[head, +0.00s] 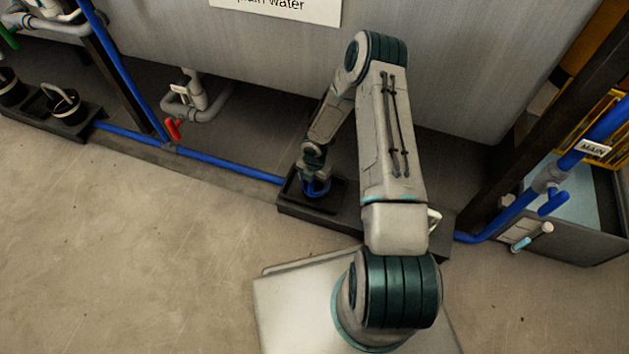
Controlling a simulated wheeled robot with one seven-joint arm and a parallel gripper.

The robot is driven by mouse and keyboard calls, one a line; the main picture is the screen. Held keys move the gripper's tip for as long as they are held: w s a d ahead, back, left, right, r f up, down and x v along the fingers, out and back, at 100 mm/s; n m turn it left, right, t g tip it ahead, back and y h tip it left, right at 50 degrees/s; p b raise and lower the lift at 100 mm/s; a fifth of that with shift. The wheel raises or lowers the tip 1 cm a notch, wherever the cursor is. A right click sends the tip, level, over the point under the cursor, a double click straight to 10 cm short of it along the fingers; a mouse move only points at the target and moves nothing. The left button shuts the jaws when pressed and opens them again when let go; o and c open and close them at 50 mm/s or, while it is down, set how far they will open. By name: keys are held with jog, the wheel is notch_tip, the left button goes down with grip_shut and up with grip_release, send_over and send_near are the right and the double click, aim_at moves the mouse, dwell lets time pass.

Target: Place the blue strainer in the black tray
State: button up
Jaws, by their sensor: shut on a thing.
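The black tray (292,208) sits on the floor at the foot of the large grey tank, partly hidden behind my arm. The blue strainer (319,188) shows as a small blue shape at the end of my arm, over the left part of the tray. My gripper (315,178) points down and is shut on the strainer. The fingertips are small and dark here, and I cannot tell whether the strainer touches the tray's bottom.
A blue pipe (232,165) runs along the floor to the tray's left, with a red valve handle (174,129). Black buckets (68,106) stand in another tray at far left. A grey bin (575,235) and blue pipes stand at right. The concrete floor in front is clear.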

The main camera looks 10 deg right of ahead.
jog(key=shift+f, duration=0.1)
jog(key=o, duration=1)
notch_tip(320, 180, up, 13)
jog(key=p, duration=0.5)
jog(key=shift+f, duration=0.2)
jog(key=s+d+r+m+h, duration=0.1)
jog(key=s+d+r+m, duration=0.15)
jog(key=r+m, duration=0.7)
jog(key=s+d+r+m+h, duration=0.2)
jog(key=s+r+m, duration=0.2)
jog(key=r, duration=1.1)
jog(key=s+a+r+m+t+y, duration=0.1)
jog(key=s+a+r+m+y, duration=0.2)
jog(key=s+r+m, duration=1)
jog(key=s+a, duration=0.2)
jog(key=s, duration=0.1)
